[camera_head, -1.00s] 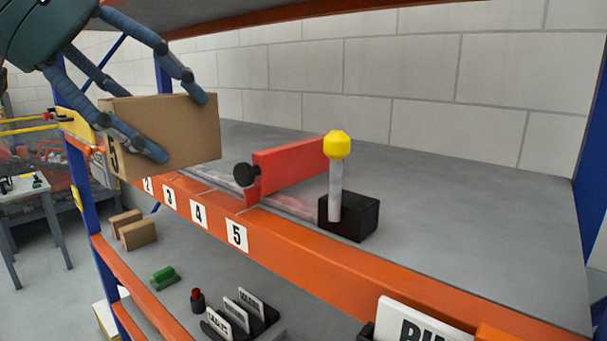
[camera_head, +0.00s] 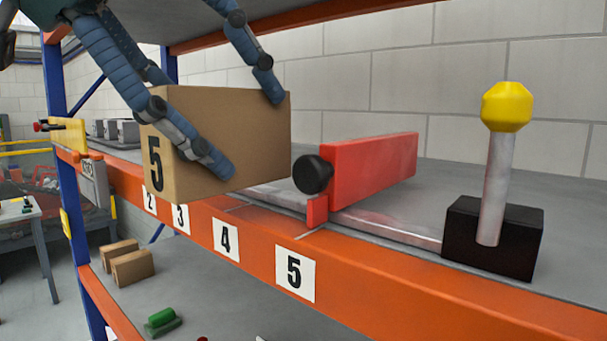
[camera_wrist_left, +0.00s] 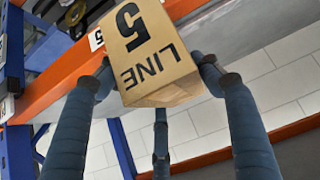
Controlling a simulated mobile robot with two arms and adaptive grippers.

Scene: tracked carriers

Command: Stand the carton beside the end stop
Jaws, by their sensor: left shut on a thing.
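The brown carton (camera_head: 235,135), with a black 5 on its end, is held in my left gripper (camera_head: 248,132) at the shelf's front edge, left of the end stop. The fingers lie along opposite sides of it. The red end stop (camera_head: 375,170) is an upright plate with a black knob (camera_head: 312,174) at its front. A gap separates it from the carton. In the left wrist view the carton (camera_wrist_left: 150,55) shows LINE 5 upside down between the fingers. Whether its underside touches the shelf is hidden. My right gripper is not in view.
A black block (camera_head: 510,262) with a yellow-topped lever (camera_head: 506,107) stands right of the end stop. The orange front beam (camera_head: 365,290) carries number labels, with 5 (camera_head: 294,273) below the end stop. A yellow plate (camera_head: 70,135) stands at the left end. Small cartons (camera_head: 132,266) sit below.

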